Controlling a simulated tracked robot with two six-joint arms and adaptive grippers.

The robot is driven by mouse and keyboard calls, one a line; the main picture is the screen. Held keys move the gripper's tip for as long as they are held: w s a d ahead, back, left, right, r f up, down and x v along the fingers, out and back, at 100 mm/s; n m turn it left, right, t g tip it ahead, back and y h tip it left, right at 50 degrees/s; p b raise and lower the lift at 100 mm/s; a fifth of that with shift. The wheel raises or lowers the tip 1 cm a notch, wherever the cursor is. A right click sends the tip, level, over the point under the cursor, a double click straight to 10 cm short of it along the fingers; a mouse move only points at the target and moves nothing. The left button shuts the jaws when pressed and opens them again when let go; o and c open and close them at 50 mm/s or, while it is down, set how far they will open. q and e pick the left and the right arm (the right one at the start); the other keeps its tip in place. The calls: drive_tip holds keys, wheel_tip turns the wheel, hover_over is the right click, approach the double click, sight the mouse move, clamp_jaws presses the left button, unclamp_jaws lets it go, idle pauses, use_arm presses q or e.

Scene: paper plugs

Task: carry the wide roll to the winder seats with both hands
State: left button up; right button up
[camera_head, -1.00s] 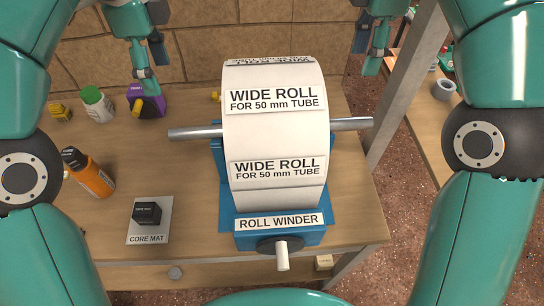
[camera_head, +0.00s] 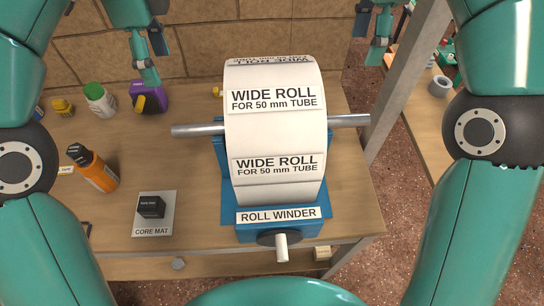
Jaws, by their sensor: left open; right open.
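The wide roll (camera_head: 275,133) is a white cylinder with printed labels and a metal bar (camera_head: 198,130) sticking out at both ends. It sits on the blue roll winder (camera_head: 235,212), with the bar across the winder's sides; the seats themselves are mostly hidden behind the roll. My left gripper (camera_head: 150,62) is open and empty, above and behind the bar's left end. My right gripper (camera_head: 374,38) is open and empty, above and behind the bar's right end. Neither gripper touches the roll or bar.
A core mat (camera_head: 152,231) with a dark block (camera_head: 151,206) lies left of the winder. A brick wall (camera_head: 200,45) is behind.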

drive_tip(key=shift+r, duration=0.1)
wheel_tip(320, 180, up, 7)
drive_tip(key=p, duration=0.8)
idle(0.6)
